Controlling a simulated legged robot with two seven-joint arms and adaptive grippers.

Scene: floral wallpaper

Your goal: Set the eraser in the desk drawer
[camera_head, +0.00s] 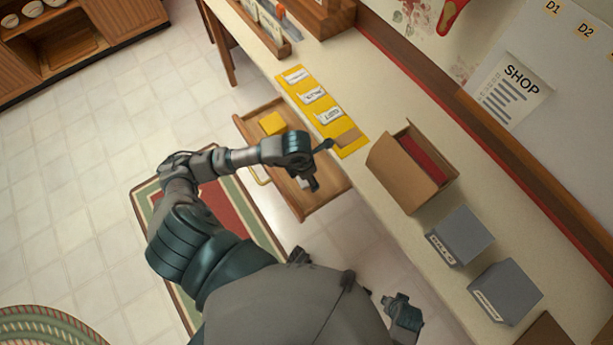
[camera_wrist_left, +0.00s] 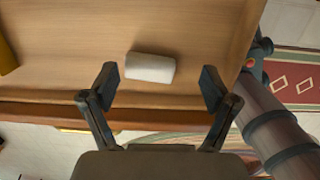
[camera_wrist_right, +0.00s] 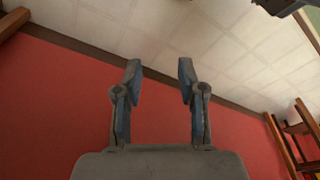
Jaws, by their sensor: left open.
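The desk drawer (camera_head: 247,141) is pulled out from the desk. In the left wrist view the white, rounded eraser (camera_wrist_left: 150,67) lies on the wooden drawer floor (camera_wrist_left: 60,40), a little inside the front wall. My left gripper (camera_wrist_left: 160,85) is open above it, with one finger towards each side and gaps between fingers and eraser. In the head view my left gripper (camera_head: 308,180) is over the near part of the drawer and hides what is beneath. My right gripper (camera_wrist_right: 160,72) is open and empty, above a red surface (camera_wrist_right: 60,110).
A yellow block (camera_head: 272,123) lies in the drawer's far part. On the desktop are a yellow mat (camera_head: 317,93) with labelled cards, an open cardboard box (camera_head: 395,165) and two grey boxes (camera_head: 461,236) (camera_head: 505,292). A rug (camera_head: 150,192) lies on the floor.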

